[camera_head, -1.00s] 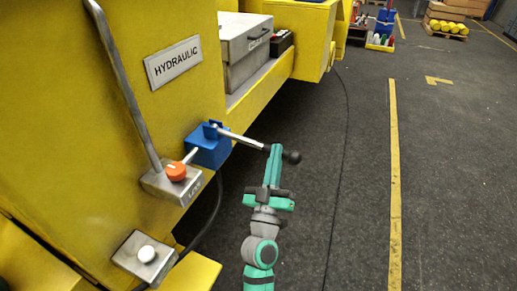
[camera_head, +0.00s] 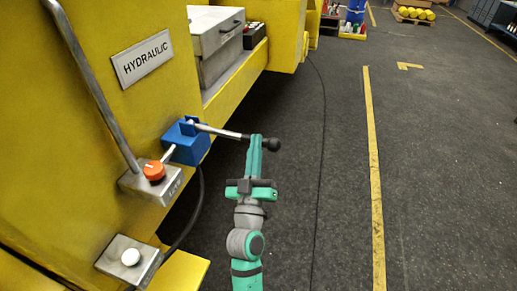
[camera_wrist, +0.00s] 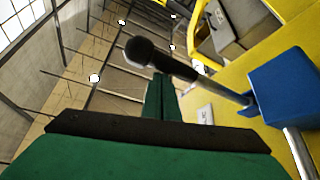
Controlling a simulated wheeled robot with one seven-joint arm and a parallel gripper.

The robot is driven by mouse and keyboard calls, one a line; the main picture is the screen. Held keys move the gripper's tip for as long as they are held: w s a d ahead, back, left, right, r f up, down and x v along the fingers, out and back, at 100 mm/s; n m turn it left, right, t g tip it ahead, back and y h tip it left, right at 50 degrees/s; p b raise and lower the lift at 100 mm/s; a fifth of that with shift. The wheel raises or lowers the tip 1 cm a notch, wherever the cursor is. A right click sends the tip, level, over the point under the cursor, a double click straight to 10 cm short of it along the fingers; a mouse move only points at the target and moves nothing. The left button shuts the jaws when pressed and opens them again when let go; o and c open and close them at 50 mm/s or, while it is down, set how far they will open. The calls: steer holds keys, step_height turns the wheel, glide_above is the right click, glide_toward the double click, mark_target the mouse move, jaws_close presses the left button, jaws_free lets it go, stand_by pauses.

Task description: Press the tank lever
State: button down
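The lever (camera_head: 219,132) is a metal rod with a black grip and round knob, jutting right from a blue block (camera_head: 187,142) on the yellow machine. My gripper (camera_head: 256,139) is at the lever's outer end. Its two green fingers lie close together, with the black knob showing just right of them. In the wrist view, the lever's black grip and knob (camera_wrist: 150,55) pass across the fingertips (camera_wrist: 161,78). The fingers look shut with nothing between them. I cannot tell whether they touch the grip.
A metal box with an orange knob (camera_head: 154,171) and a tall bent bar (camera_head: 92,84) stand left of the lever. A white button (camera_head: 130,257) is below. A "HYDRAULIC" plate (camera_head: 141,62) and grey case (camera_head: 213,42) are above. Dark floor (camera_head: 440,180) on the right is clear.

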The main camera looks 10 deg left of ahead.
steer(key=s+a+f, duration=0.2)
steer(key=s, duration=0.7)
steer(key=shift+f, duration=0.2)
stand_by(0.4)
steer(key=shift+a, duration=0.1)
stand_by(0.6)
